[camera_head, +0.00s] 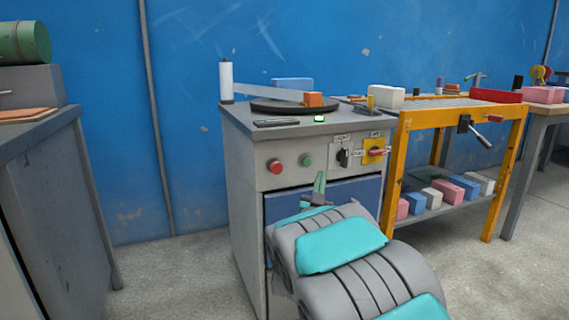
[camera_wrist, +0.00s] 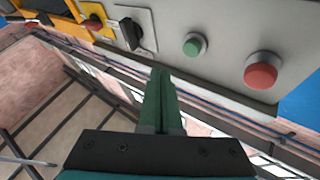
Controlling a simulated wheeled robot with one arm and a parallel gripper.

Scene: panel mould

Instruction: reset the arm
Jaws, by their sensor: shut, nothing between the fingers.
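My gripper (camera_head: 319,186) is in front of the grey cabinet (camera_head: 243,190), at the height of its blue front panel (camera_head: 345,193). In the wrist view my green fingers (camera_wrist: 160,100) are together and hold nothing. They point towards the cabinet's control panel. My grey and teal arm reaches in from the lower right in the head view and hides part of the cabinet front.
The control panel has a red button (camera_head: 276,163), a green button (camera_head: 306,160), a black rotary switch (camera_head: 343,157) and a red-handled switch on a yellow plate (camera_head: 375,150). An orange workbench (camera_head: 398,170) stands right, a grey bench (camera_head: 40,130) left. Floor between is clear.

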